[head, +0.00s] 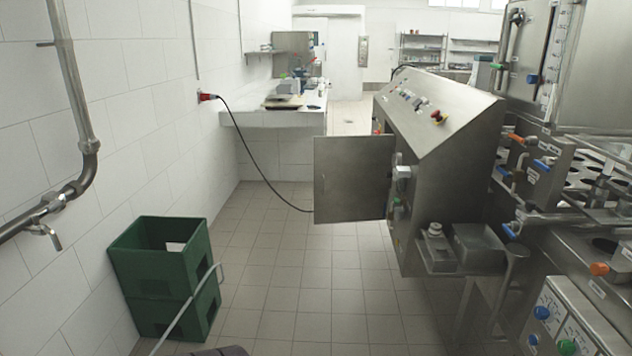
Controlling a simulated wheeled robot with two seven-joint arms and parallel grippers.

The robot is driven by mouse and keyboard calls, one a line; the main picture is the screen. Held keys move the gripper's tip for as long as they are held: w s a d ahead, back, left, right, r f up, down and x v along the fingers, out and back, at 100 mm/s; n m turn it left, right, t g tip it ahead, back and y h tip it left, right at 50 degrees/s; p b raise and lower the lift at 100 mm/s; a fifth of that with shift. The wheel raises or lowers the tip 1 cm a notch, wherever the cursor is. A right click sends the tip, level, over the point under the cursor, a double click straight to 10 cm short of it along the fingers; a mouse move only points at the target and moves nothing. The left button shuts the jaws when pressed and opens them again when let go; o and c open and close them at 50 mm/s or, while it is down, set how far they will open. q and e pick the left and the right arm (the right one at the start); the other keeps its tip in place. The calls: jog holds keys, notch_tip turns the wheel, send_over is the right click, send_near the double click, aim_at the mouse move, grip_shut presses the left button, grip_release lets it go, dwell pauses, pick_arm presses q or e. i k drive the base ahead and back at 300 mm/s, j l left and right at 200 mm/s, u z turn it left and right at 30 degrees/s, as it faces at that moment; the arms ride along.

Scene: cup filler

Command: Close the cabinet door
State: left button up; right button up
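The cabinet door (354,179) is a flat grey metal panel standing open. It sticks out to the left from the side of the metal control cabinet (438,115), whose sloped top carries buttons and a red knob. The opening beside the door shows switches and fittings (403,180) at its edge; most of the inside is hidden. Neither of my grippers shows in the head view, and nothing is seen touching the door.
Stacked green crates (165,270) stand by the left wall. A black cable (248,150) runs from a red wall plug (207,97) down behind the door. A filling machine (575,200) fills the right side. The tiled floor (290,285) between is clear.

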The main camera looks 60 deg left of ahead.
aim_at(350, 184)
jog(key=u, duration=1.75)
jog(key=i, duration=0.2)
